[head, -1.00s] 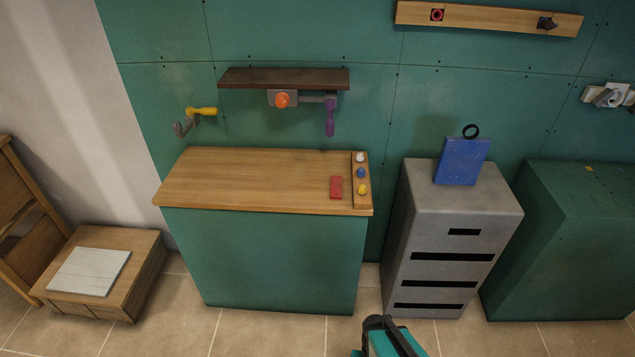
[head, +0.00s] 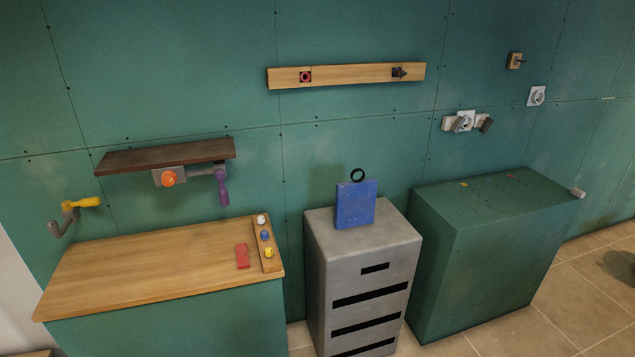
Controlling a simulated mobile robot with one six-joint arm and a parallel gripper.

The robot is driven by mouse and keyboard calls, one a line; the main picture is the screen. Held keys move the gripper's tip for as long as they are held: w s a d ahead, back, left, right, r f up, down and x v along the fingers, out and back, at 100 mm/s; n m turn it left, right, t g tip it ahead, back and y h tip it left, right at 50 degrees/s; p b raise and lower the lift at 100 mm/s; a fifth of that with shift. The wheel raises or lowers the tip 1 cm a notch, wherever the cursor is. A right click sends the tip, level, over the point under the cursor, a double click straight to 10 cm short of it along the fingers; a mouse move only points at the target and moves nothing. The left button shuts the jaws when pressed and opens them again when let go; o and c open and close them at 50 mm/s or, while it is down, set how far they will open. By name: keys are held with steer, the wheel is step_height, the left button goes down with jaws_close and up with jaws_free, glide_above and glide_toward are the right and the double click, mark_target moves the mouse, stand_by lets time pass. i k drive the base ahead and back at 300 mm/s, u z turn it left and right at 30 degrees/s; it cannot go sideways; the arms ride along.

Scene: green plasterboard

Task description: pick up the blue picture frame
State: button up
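The blue picture frame (head: 355,206) is a flat blue rectangular panel with a black ring above its top edge. It stands nearly upright on top of the grey cabinet (head: 330,234), near the back of that top and close to the green wall. Nothing covers its front. My gripper is not in view.
Left of the cabinet is a wood-topped counter (head: 130,262) with a red block (head: 242,256) and a strip of coloured knobs. Right is a green box (head: 480,215). A dark shelf (head: 165,154) and a wooden rail (head: 350,75) are on the wall.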

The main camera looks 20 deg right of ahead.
mark_target(355, 200)
steer(key=k, duration=0.65)
steer(key=u, duration=0.55)
steer(key=i, duration=0.95)
steer(key=u, duration=0.45)
steer(key=i, duration=0.75)
steer(key=u, duration=0.45)
